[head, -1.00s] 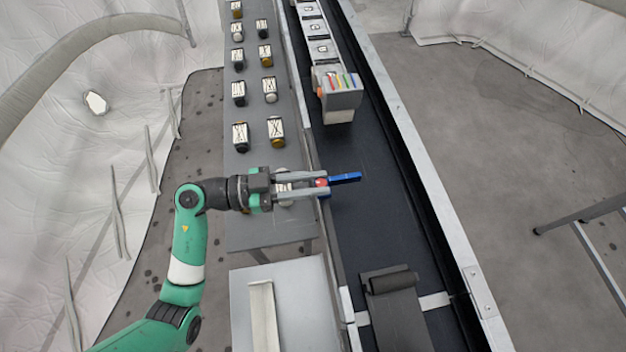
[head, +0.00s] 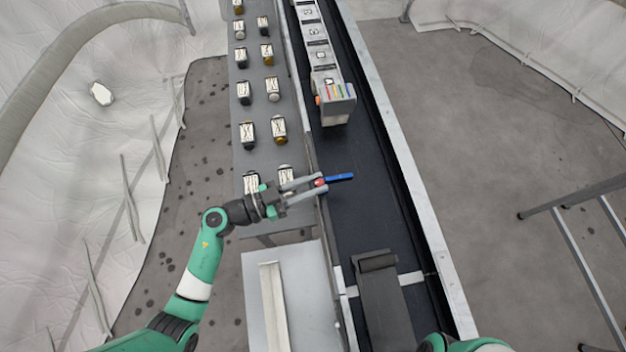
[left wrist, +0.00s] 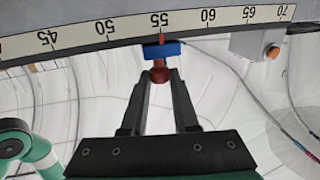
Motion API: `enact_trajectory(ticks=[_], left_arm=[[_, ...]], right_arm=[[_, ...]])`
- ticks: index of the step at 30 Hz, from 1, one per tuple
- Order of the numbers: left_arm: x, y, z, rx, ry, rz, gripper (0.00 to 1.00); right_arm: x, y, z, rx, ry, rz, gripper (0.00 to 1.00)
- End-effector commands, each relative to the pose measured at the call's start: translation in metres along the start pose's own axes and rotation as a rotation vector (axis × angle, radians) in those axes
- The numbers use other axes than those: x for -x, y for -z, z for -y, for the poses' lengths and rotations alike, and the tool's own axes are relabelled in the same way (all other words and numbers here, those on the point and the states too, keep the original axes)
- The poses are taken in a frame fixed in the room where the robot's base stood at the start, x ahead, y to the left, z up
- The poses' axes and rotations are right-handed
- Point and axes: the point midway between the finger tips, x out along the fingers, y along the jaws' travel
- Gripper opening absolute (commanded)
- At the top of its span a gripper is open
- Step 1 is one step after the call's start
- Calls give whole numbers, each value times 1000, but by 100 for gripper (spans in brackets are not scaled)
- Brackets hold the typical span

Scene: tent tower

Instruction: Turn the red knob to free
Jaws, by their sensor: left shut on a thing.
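The red knob (head: 320,182) sits at the left edge of the conveyor, at the near end of a blue bar (head: 341,177) that reaches over the dark belt. My left gripper (head: 316,184) comes in from the left with its fingers on either side of the knob. In the left wrist view the red knob (left wrist: 160,75) is between the fingertips of my left gripper (left wrist: 160,85), which is shut on it. The blue piece (left wrist: 162,51) lies against a scale strip (left wrist: 185,22), with a red pointer at 55. My right gripper is not in view.
A conveyor belt (head: 365,185) runs lengthwise, with a row of white-topped boxes (head: 318,57) at its far part. Small labelled items (head: 248,134) stand on a grey table at its left. A grey box with an orange button (left wrist: 257,44) hangs by the scale.

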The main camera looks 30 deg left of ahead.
Motion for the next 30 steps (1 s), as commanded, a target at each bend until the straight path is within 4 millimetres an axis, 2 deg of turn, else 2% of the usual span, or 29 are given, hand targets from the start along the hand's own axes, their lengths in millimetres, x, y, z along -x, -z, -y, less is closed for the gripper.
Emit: enact_trajectory(ticks=[1,2,6,22,26,30], left_arm=[[0,0,0,0,1,0,0],[0,0,0,0,1,0,34],[0,0,0,0,1,1,58],[4,0,0,1,1,2,58],[23,2,2,2,5,3,58],[57,3,2,4,8,3,58]], right_arm=[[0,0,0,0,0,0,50],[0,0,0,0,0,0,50],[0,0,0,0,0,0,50],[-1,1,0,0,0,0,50],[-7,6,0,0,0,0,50],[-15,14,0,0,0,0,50]])
